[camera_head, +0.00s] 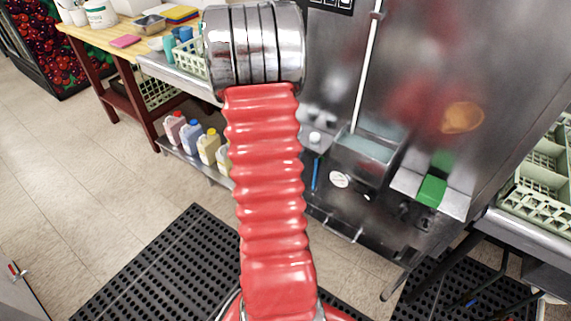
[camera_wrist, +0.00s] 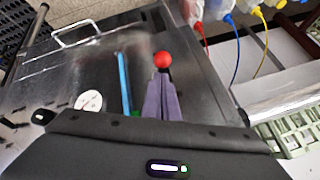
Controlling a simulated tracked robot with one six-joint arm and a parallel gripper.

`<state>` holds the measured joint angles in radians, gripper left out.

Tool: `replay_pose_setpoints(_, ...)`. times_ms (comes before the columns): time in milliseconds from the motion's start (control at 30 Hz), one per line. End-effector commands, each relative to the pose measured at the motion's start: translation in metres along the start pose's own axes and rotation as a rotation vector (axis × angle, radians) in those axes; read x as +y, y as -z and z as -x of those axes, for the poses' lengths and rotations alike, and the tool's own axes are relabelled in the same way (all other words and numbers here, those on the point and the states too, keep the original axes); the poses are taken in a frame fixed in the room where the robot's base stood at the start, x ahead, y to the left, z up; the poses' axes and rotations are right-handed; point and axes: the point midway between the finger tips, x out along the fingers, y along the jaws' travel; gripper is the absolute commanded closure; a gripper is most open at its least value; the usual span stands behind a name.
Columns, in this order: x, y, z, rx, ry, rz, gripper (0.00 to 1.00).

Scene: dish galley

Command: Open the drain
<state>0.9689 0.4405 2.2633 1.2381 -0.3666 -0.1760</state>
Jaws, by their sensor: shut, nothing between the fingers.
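In the wrist view my gripper (camera_wrist: 162,82) is shut, its grey-purple fingers together and empty. A red ball knob on a dark stem (camera_wrist: 162,60) shows right at the fingertips; I cannot tell whether they touch it. To its left a blue bar (camera_wrist: 125,83) runs along the steel front of the dish machine (camera_wrist: 85,72). The blue bar also shows in the head view (camera_head: 317,172), just right of my red arm. My gripper and the red knob are hidden there behind my arm. Which part is the drain control is not labelled.
A round white gauge (camera_wrist: 90,101) and a bar handle (camera_wrist: 75,33) are left of the blue bar. Coloured jugs (camera_head: 190,133) with hoses stand on a low shelf. Black mats (camera_head: 165,265) cover the floor. A rack (camera_head: 545,165) stands at right.

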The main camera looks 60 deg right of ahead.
Motion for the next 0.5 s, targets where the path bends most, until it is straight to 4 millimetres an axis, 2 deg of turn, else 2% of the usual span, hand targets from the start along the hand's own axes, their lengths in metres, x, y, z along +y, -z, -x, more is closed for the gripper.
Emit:
replay_pose_setpoints(200, 0.0008, -0.0001, -0.0125, 0.000, -0.001, 0.001, 1.00)
replay_pose_setpoints(500, 0.0003, 0.0000, -0.0134, 0.000, 0.000, 0.000, 1.00)
